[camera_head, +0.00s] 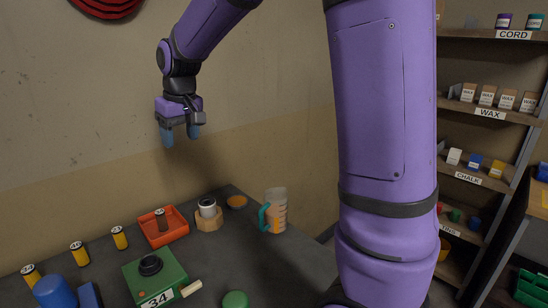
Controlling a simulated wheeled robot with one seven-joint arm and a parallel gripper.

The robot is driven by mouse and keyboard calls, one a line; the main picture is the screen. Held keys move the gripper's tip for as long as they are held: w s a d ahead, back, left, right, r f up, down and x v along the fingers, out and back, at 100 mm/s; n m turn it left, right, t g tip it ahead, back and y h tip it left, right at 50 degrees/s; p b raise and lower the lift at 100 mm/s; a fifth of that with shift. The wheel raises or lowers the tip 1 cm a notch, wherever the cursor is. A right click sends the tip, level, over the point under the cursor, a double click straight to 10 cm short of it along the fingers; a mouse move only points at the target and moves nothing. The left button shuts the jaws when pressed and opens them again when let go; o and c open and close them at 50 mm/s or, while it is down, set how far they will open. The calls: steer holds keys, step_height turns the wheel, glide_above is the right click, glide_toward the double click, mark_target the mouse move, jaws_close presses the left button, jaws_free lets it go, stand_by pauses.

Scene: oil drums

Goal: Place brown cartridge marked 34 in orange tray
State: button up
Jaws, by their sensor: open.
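The orange tray (172,236) lies on the dark table near the wall. A small dark, brownish cartridge (160,220) with a pale mark on top stands inside it, toward the back; the mark is too small to read. My gripper (180,138) is above and behind the tray, well clear of it, pointing down with its two blue fingers apart and nothing between them. A green box (158,276) with a dark round top and a label reading 34 stands in front of the tray.
Several yellow cartridges (119,238) stand left of the tray. A blue cylinder (54,292) is front left. Labelled shelves (484,116) stand right.

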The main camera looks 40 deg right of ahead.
steer(key=s+d+r+t, duration=0.1)
steer(key=s, duration=1.4)
steer(key=s+d+r+m+t, duration=0.1)
steer(key=s+d+r+t, duration=0.1)
steer(key=s, duration=1.3)
steer(key=shift+m+h, duration=0.3)
